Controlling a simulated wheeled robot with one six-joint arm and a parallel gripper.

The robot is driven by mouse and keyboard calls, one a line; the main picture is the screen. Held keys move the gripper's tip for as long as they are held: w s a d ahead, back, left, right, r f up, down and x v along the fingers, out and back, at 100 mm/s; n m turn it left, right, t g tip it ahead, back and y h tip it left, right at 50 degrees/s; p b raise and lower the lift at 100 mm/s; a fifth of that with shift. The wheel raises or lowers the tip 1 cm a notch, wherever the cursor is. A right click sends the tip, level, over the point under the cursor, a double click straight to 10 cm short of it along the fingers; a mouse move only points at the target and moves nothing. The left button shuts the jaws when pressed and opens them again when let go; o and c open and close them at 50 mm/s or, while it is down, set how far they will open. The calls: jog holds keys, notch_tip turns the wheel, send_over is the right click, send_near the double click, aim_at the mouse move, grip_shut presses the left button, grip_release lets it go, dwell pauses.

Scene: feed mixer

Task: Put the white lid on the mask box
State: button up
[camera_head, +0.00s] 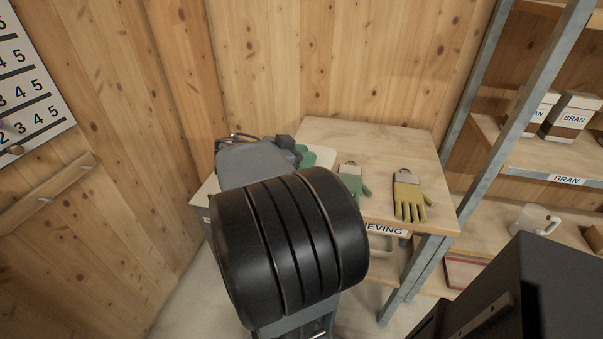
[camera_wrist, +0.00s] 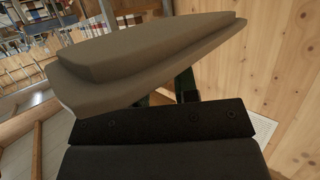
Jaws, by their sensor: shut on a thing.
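In the wrist view, a broad slab with a raised step, which looks like the white lid (camera_wrist: 150,55), appears grey-beige in shade. My gripper (camera_wrist: 168,92) is shut on it at its near side, and the lid tilts across the picture. The fingers are mostly hidden by the lid.
A wooden bench (camera_head: 405,142) holds a grey-green glove (camera_head: 354,177) and a yellow glove (camera_head: 408,196). A green item (camera_head: 306,156) shows beside my arm. A metal-framed shelf (camera_head: 478,165) with bran boxes (camera_head: 570,115) and a white jug (camera_head: 535,219) is at right. Wooden walls close the left and back.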

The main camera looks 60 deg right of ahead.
jog(key=shift+d, duration=0.1)
jog(key=w+d+f, duration=0.1)
jog(key=d, duration=0.1)
jog(key=w+d+f, duration=0.1)
jog(key=w+d, duration=0.1)
jog(key=w+d+f+p, duration=0.1)
jog(key=w+d+f, duration=0.1)
jog(key=shift+w+d, duration=0.2)
jog(key=shift+d, duration=0.15)
jog(key=d+f, duration=0.1)
jog(key=w+d+f, duration=0.1)
jog(key=f, duration=0.1)
jog(key=w+d+f, duration=0.1)
jog(key=shift+w+d+f, duration=0.1)
jog(key=shift+w+f, duration=0.15)
jog(key=shift+f, duration=0.05)
jog(key=shift+w+d+f, duration=0.25)
jog(key=shift+d+f, duration=0.05)
jog(key=shift+f, duration=0.2)
jog(key=f, duration=0.1)
jog(key=f+b, duration=0.1)
jog(key=shift+w+d+f, duration=0.15)
jog(key=shift+d+f, duration=0.05)
jog(key=shift+f, duration=0.35)
jog(key=shift+f+b, duration=0.25)
jog(key=shift+b, duration=0.3)
jog(key=o, duration=0.9)
jog(key=shift+o, duration=0.2)
